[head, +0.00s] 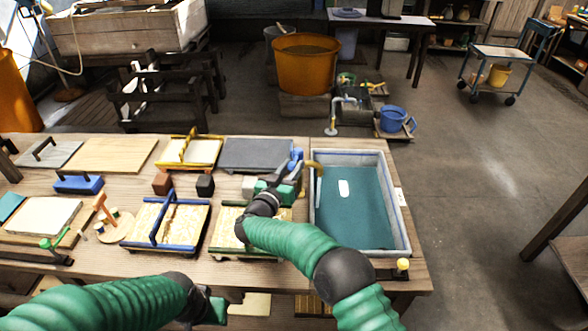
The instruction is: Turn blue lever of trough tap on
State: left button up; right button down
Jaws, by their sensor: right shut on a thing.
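The trough (400,205) is a grey-rimmed basin of teal water on the right of the table. Its tap (315,166) has a brass-yellow spout over the trough's left rim. The blue lever (297,156) shows as a small blue shape just left of the spout. My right gripper (292,168) reaches there from below and is shut on the blue lever; its fingers hide part of the lever and tap. My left gripper (215,308) is low at the table's front edge, away from the tap; its fingers are not clear.
Blue-framed (158,223) and yellow-framed (187,152) moulds, a dark grey board (255,154) and small blocks fill the table to the left. A yellow-topped post (402,265) stands at the front right corner.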

jog(key=shift+w+a+r+m+h, duration=0.15)
jog(key=shift+a+m+h, duration=0.15)
jog(key=shift+m+h, duration=0.15)
jog(key=shift+g+h, duration=0.25)
jog(key=shift+g, duration=0.05)
jog(key=c, duration=1.5)
grip_release()
jog(key=o, duration=0.4)
